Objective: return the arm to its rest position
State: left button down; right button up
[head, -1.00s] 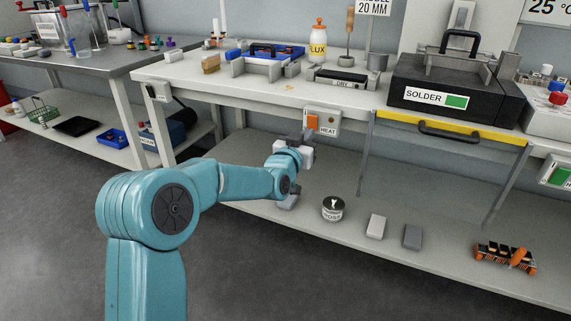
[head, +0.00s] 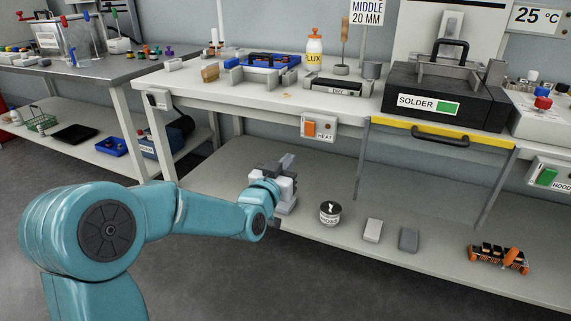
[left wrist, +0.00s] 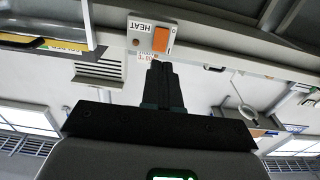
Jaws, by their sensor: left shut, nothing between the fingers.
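My left gripper (head: 287,162) is in the head view at the end of my teal arm, which comes in from the lower left. It is shut and empty, in front of the bench and over the lower shelf. In the left wrist view my gripper's dark fingers (left wrist: 163,68) are together with nothing between them. The HEAT switch box (head: 318,128), with its orange rocker, is on the bench front to the right of the gripper and apart from it. The box also shows past the fingertips in the left wrist view (left wrist: 150,34). My right gripper is not in view.
The workbench (head: 190,82) carries a black SOLDER unit (head: 440,97) and a LUX bottle (head: 314,48). The lower shelf (head: 330,238) holds a round tin (head: 330,213), two grey blocks and an orange-black item (head: 498,258). The floor at the left is clear.

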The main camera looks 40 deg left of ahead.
pick_arm(q)
jog(key=shift+s+d, duration=0.1)
jog(key=shift+s, duration=0.35)
